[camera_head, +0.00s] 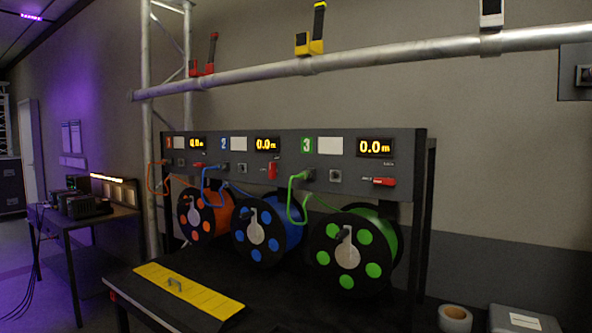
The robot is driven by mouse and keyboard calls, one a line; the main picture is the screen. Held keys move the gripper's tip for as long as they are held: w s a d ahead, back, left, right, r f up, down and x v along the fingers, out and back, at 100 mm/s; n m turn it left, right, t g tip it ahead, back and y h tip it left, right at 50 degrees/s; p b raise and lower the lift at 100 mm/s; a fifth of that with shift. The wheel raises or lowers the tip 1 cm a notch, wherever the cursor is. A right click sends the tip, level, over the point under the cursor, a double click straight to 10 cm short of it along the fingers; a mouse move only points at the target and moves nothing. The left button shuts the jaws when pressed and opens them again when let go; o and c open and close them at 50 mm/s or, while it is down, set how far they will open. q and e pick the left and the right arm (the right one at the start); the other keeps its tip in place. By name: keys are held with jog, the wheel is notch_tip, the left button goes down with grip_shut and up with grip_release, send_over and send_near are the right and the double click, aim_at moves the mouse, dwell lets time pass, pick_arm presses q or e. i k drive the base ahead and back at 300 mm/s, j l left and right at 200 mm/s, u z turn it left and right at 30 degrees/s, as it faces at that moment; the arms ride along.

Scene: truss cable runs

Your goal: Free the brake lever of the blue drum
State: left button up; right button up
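The blue drum (286,213) is the middle one of three cable drums on the rack. Its black front flange has blue dots and a pale hub with a crank. Above it, on the panel section marked 2, a red brake lever (272,170) stands upright. A blue cable (204,183) loops from the panel down toward the drum. The section's display (266,145) reads 0.0 m. Neither of my grippers is in view.
The orange drum (221,212) and green drum (381,226) flank the blue one. Red levers above the orange drum (198,165) and green drum (384,181) lie roughly flat. A yellow plate (205,297) with a handle lies in front. A truss tube (400,54) runs overhead.

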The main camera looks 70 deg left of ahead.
aim_at(272, 165)
jog(key=u, duration=2.25)
